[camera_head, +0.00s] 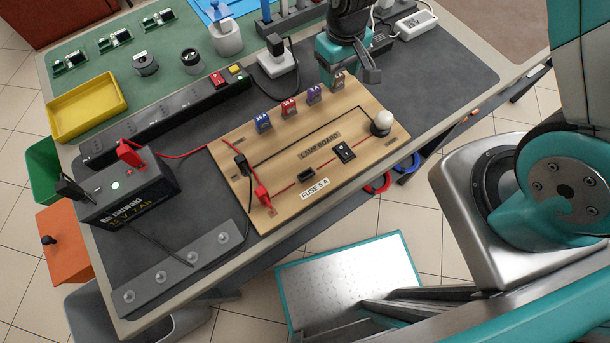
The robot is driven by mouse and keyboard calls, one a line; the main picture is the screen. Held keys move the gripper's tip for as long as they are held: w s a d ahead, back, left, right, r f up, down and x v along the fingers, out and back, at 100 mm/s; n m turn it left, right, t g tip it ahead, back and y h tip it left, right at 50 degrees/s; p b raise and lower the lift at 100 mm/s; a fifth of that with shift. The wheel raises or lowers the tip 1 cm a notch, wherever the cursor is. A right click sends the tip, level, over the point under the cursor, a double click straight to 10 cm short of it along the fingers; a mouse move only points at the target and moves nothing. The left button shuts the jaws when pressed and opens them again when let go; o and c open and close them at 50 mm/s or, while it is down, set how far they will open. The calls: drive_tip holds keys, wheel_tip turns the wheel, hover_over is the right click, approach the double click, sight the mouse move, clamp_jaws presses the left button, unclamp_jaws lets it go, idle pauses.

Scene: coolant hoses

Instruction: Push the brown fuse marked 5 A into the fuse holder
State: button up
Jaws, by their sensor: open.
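The lamp board (250,150) is a wooden panel lying on the table. The brown fuse (338,80) stands at the right end of a row along its far edge. Its marking is too small to read. My gripper (350,74) is open, right at the brown fuse, with one finger on the right side and the other partly hidden by the teal body. I cannot tell whether it touches the fuse. The black fuse holder (306,170) is in the red line behind the label "FUSE 5 A" (314,188). I see no fuse standing in it.
Blue (263,123), red (289,108) and purple (313,94) fuses stand left of the brown one. A switch (344,151) and a lamp (382,122) are on the board. Red and black leads plug in at its left, running from a battery (130,195).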

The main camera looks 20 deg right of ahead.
sight(339, 76)
wheel_tip(339, 76, down, 2)
drive_tip(key=shift+b, duration=0.35)
drive_tip(key=shift+r, duration=0.1)
idle(0.9)
clamp_jaws()
drive_tip(key=shift+r+p, duration=0.1)
drive_tip(key=shift+p, duration=0.25)
drive_tip(key=shift+r+p, duration=2.45)
drive_tip(key=shift+r, duration=0.45)
